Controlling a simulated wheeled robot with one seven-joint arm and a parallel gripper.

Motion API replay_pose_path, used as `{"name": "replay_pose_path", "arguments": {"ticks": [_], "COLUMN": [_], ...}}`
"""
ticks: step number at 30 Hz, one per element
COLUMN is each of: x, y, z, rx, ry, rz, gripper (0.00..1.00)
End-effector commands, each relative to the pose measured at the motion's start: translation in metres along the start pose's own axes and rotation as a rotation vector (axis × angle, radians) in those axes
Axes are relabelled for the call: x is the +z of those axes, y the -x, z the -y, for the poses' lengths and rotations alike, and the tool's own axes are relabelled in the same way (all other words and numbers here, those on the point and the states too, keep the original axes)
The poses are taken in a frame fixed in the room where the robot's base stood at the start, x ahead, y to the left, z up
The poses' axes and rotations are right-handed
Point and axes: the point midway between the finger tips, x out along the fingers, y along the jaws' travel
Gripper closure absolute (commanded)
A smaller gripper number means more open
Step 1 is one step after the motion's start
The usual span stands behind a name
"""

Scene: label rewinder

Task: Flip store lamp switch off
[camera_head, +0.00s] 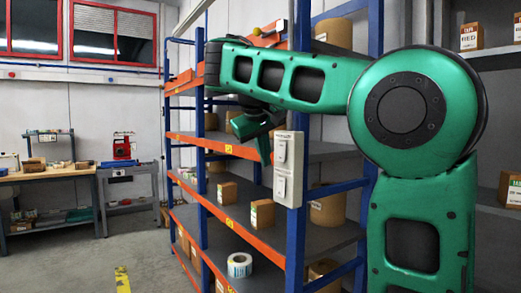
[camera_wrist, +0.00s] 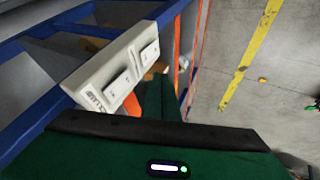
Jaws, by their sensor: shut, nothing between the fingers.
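A light grey switch panel (camera_head: 288,170) is fixed on the blue front post of the shelf rack. It has an upper rocker switch (camera_head: 281,152) and a lower rocker switch (camera_head: 281,187), with a small label at the top that I cannot read. In the wrist view the panel (camera_wrist: 100,66) lies tilted, with the label-end switch (camera_wrist: 118,86) and the other switch (camera_wrist: 150,52). My green gripper (camera_head: 265,158) is shut and empty, pointing down just left of the upper switch. Its fingers also show beside the panel in the wrist view (camera_wrist: 160,82). I cannot tell whether they touch it.
Blue posts stand close around my arm. A workbench (camera_head: 50,172) is at the far left. The floor (camera_head: 75,262) in front of the rack is open.

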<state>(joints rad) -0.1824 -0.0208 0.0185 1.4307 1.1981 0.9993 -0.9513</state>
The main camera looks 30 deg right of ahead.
Motion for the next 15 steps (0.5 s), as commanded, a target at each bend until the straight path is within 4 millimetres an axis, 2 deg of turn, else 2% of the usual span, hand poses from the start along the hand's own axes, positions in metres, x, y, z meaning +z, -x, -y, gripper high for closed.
{"name": "replay_pose_path", "arguments": {"ticks": [3,6,15], "x": [-0.001,-0.002,-0.001], "y": [0.017,0.026,0.039], "z": [-0.001,-0.003,-0.005], "rx": [-0.004,-0.002,-0.002], "ry": [-0.001,0.000,0.001], "rz": [-0.002,-0.001,0.000], "gripper": [1.00,1.00,1.00]}}
